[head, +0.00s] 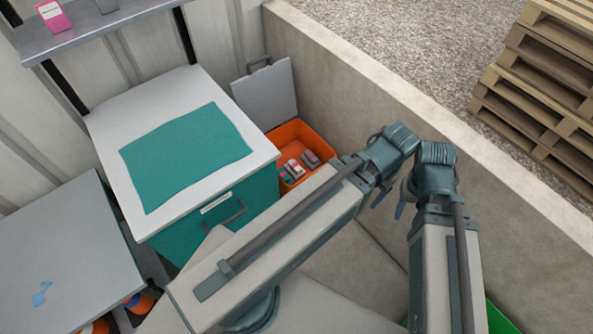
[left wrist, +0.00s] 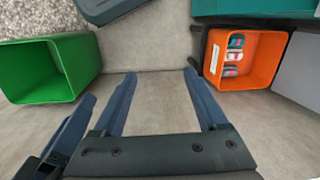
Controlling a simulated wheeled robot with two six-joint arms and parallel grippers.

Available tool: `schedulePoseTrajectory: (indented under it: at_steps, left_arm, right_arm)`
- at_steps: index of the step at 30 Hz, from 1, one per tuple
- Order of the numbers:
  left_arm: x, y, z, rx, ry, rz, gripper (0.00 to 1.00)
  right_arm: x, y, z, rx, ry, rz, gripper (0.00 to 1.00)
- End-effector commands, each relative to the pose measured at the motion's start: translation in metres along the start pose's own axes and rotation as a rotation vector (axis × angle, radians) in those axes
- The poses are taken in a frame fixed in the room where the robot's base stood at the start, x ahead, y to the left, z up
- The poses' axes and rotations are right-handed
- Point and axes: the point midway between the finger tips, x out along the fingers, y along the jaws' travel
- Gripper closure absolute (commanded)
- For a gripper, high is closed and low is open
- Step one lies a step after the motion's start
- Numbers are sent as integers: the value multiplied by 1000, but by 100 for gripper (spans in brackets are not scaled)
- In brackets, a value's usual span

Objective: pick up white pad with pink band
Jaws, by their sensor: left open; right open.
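Several small pads with coloured bands lie in the orange tote (head: 322,142). One white pad with a pinkish band (head: 295,168) is near the middle of the row, small in the head view. It also seems to show in the left wrist view (left wrist: 233,57), beside a teal-banded pad (left wrist: 236,42). My left gripper (left wrist: 160,77) is open and empty, with bare floor between its fingers and the tote to its right. My right gripper (head: 401,205) is open beside the left wrist, right of the tote and apart from it. Its fingers are mostly hidden.
A green bin (left wrist: 88,52) stands left in the left wrist view. A teal cabinet (head: 185,235) with a white top stands left of the tote. A grey lid (head: 262,95) rises behind the tote. A concrete wall (head: 400,92) runs along the right.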

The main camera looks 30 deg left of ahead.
Motion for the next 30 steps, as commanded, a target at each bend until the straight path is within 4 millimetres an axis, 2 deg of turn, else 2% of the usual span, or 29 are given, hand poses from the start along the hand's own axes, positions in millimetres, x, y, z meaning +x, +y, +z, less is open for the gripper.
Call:
schedulePoseTrajectory:
  at_steps: [5, 11, 17, 21, 27, 30]
  left_arm:
    - [49, -24, -36, -145, 7, 4, 25]
    - [122, -84, -89, -437, 20, 11, 25]
    - [193, -156, -129, -732, 33, 18, 25]
    - [243, -214, -150, -939, 42, 21, 25]
    - [312, -299, -165, -1222, 56, 26, 25]
    - [337, -334, -167, -1333, 62, 27, 25]
  right_arm:
    - [48, -4, -3, -1, 0, 1, 50]
    - [117, -10, -7, -2, 0, 3, 50]
    - [182, -16, -11, -3, 1, 6, 50]
    - [228, -20, -14, -4, 1, 7, 50]
    - [289, -26, -17, -5, 1, 10, 50]
    - [311, -28, -18, -6, 1, 10, 50]
